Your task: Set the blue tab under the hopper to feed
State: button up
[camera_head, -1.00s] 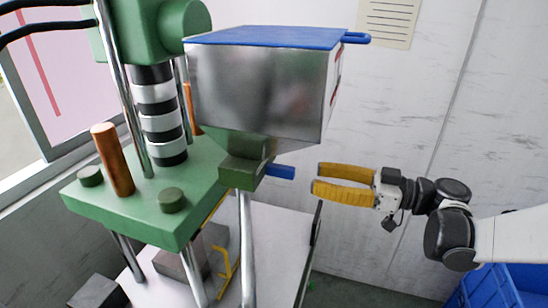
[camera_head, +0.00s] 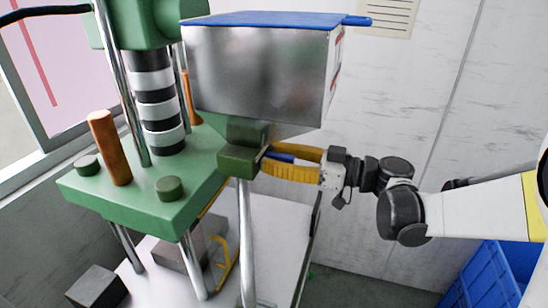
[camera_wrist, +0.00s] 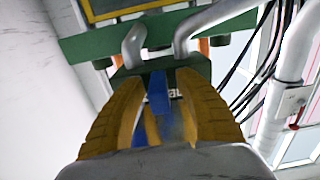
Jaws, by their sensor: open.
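The blue tab (camera_head: 282,157) sticks out to the right from the green block (camera_head: 240,160) under the metal hopper (camera_head: 255,78). My gripper (camera_head: 268,160) has its yellow fingers on either side of the tab, with the fingertips close to the green block. In the wrist view the tab (camera_wrist: 158,95) runs between the two open fingers (camera_wrist: 155,105), with gaps visible beside it. I cannot tell whether either finger touches it. Part of the tab is hidden behind the front finger in the head view.
A green press plate (camera_head: 165,205) with an orange post (camera_head: 110,148) stands at the left on metal columns. A white table surface (camera_head: 282,225) lies below the hopper. A blue crate (camera_head: 490,275) is at the lower right. Dark cables (camera_wrist: 262,65) hang at the right in the wrist view.

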grip_shut()
jog(key=w, duration=0.2)
jog(key=w+d, duration=0.1)
jog(key=w, duration=0.1)
jog(key=shift+d+r, duration=0.1)
jog(key=shift+d, duration=0.1)
grip_release()
jog(key=shift+w, duration=0.2)
jog(key=shift+s, duration=0.15)
